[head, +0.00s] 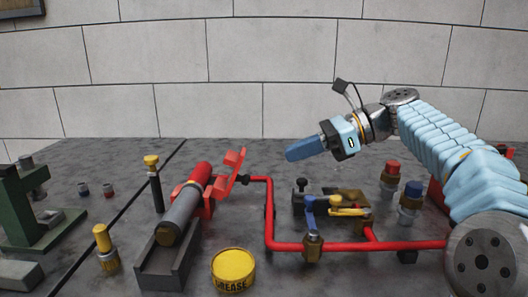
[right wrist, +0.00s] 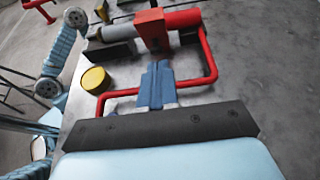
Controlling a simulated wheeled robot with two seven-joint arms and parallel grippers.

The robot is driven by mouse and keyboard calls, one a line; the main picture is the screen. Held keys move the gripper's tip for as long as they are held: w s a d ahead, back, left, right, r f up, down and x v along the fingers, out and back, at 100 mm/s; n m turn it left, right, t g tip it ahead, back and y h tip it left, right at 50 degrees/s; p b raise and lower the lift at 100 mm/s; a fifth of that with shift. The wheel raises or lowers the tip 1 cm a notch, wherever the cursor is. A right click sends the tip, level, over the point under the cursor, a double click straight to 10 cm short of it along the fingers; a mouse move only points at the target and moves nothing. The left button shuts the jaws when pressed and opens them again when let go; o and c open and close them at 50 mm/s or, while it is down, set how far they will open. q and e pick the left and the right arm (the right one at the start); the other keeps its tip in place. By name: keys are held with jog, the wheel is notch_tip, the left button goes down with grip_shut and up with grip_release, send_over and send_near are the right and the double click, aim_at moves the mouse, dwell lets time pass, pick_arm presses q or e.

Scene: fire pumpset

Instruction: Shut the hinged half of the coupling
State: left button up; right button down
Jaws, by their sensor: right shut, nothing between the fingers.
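The coupling is red, with its lower half (head: 206,203) around the line where a grey cylinder meets a red pipe. Its hinged half (head: 232,168) stands swung up and open on the right side. In the right wrist view the red hinged half (right wrist: 151,30) shows just beyond my fingertips. My right gripper (head: 292,154) is shut and empty, in the air to the right of the hinged half and above it. Its blue fingers (right wrist: 157,72) lie together in the right wrist view. My left gripper is not in view.
A yellow grease tin (head: 233,268) stands in front of the coupling. Red pipework (head: 330,246) with valves runs to its right. A yellow-topped post (head: 155,180) stands to the left. A green machine (head: 30,210) is at far left. The back of the table is clear.

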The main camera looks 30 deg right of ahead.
aim_at(235, 175)
jog(key=w+a, duration=0.3)
jog(key=a, duration=0.3)
jog(key=shift+w, duration=0.3)
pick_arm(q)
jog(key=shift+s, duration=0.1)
pick_arm(e)
jog(key=shift+w+r, duration=0.1)
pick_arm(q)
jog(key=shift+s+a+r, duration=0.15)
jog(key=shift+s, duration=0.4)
pick_arm(e)
jog(key=shift+a+r+g+h, duration=0.3)
